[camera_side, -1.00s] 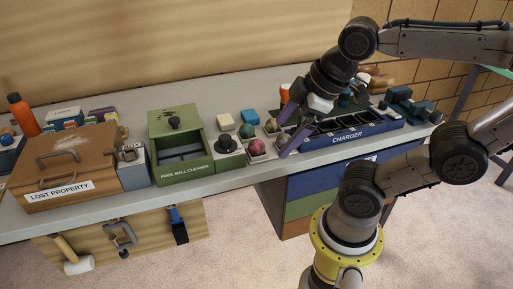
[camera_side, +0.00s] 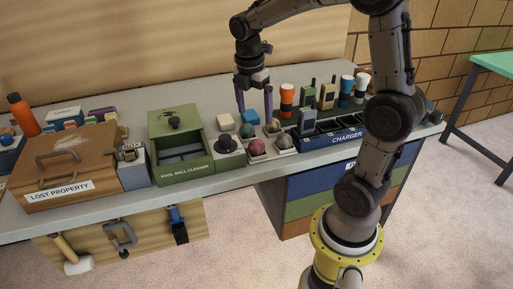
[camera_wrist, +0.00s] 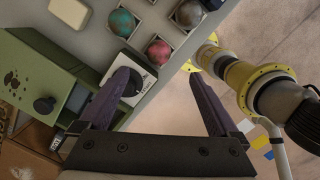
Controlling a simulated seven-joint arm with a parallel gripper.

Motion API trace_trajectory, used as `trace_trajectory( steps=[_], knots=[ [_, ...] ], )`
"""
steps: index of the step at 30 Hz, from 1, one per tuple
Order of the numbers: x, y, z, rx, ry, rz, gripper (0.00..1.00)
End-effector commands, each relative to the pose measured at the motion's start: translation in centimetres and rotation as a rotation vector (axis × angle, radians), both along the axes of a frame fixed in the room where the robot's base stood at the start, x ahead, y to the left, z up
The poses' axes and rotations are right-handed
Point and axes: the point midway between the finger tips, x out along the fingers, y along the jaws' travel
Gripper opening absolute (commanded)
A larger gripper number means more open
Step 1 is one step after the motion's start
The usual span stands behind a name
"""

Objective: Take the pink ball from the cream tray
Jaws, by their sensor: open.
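The pink ball (camera_side: 256,147) sits in a small cream tray (camera_side: 259,160) near the bench's front edge, right of the black knob. In the wrist view the pink ball (camera_wrist: 158,51) lies just beyond the space between my fingertips, and the rim of its tray (camera_wrist: 147,63) shows around it. My gripper (camera_side: 254,110) is open and empty, pointing down above the ball area. In the wrist view its two purple fingers (camera_wrist: 158,76) are wide apart, and neither touches the ball.
A teal ball (camera_wrist: 122,22) and a grey ball (camera_wrist: 188,13) sit in trays close by. The black knob (camera_side: 228,143) and green pool ball cleaner (camera_side: 184,170) stand left. The charger (camera_side: 345,138), with radios and orange and blue-white cylinders, stands right.

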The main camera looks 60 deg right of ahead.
Motion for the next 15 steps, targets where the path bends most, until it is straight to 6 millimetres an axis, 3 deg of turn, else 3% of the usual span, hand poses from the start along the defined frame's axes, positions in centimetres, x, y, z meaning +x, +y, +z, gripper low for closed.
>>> trace_trajectory(
  steps=[6,15],
  knots=[
    [-0.3,-0.4,-4.3,0.002,0.007,-0.001,0.97],
    [-0.2,-0.7,-6.8,0.0,0.002,0.0,0.97]
  ],
)
